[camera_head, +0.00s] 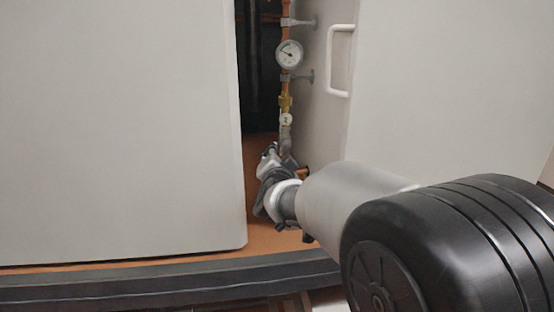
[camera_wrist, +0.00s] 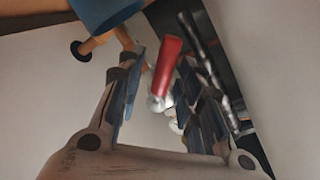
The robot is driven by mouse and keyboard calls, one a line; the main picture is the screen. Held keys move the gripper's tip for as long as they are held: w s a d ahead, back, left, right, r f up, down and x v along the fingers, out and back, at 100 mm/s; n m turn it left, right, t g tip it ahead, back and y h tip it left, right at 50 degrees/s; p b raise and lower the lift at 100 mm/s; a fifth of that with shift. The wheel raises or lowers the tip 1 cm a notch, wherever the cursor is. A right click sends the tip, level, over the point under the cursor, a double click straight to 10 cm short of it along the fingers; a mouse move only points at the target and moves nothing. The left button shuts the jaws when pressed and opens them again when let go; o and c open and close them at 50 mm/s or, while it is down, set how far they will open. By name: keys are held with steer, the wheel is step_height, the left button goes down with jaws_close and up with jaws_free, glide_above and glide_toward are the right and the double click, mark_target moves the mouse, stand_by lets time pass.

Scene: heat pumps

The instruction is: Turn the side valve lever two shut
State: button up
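A red lever (camera_wrist: 166,62) with a silver pivot end (camera_wrist: 158,103) shows in the wrist view, tilted, in the gap between my two fingers. My gripper (camera_wrist: 168,72) is open, with one finger on each side of the lever. The right finger is very near the red part; I cannot tell if it touches. The lever is hidden there behind my gripper.
A copper pipe (camera_head: 286,85) with a round gauge (camera_head: 289,53) runs up the gap. A large pale panel (camera_head: 120,130) stands left, and a panel with a white handle (camera_head: 340,60) right. The wrist view shows a blue part (camera_wrist: 100,12) at the top and a dark rod (camera_wrist: 208,60).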

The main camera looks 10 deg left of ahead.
steer(key=shift+s, duration=0.15)
steer(key=s+d+r, duration=0.1)
steer(key=s, duration=1)
steer(key=shift+s+d+r, duration=0.3)
steer(key=shift+d+r, duration=0.05)
steer(key=shift+r, duration=0.05)
